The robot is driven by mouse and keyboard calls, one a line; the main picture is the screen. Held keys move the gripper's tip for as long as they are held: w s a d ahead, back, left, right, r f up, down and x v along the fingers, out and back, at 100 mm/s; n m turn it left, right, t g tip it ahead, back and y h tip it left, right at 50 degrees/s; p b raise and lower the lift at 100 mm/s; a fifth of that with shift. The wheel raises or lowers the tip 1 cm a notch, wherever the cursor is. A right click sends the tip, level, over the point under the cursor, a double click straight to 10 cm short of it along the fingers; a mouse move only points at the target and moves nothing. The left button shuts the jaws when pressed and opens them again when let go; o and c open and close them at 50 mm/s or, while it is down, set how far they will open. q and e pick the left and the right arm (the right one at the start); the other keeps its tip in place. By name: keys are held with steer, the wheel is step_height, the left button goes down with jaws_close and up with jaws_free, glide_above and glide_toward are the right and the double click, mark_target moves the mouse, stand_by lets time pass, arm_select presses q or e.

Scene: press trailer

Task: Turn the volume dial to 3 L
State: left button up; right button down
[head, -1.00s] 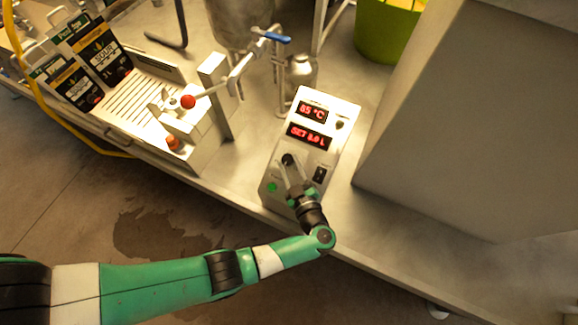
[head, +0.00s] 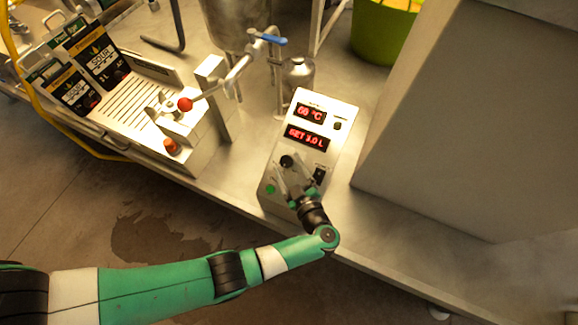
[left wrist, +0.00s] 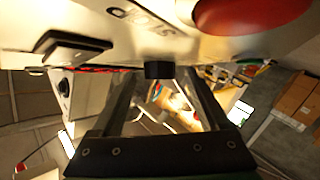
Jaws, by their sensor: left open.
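The grey control box (head: 327,101) stands on the metal bench with its panel tilted up. Its upper red display (head: 311,113) appears to read 66 °C, and its lower display (head: 307,137) reads SET 3.0 L. The black volume dial (head: 286,161) sits below the displays. My left gripper (head: 296,180) is open and empty in front of the panel, its fingers spread and pulled back from the dial. In the left wrist view, the dial (left wrist: 158,70) shows beyond and between the open fingers (left wrist: 160,92), apart from both. My right gripper is not in view.
A black switch (head: 319,175) and a green button (head: 270,189) flank the dial. A red-knobbed lever (head: 185,104) and a pouch rack stand left. A steel bottle (head: 298,74) is behind the box. A large grey block (head: 460,120) is close on the right.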

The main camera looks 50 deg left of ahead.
arm_select(q)
steer(key=v, duration=1.1)
steer(key=shift+s+d, duration=0.1)
steer(key=shift+d, duration=0.25)
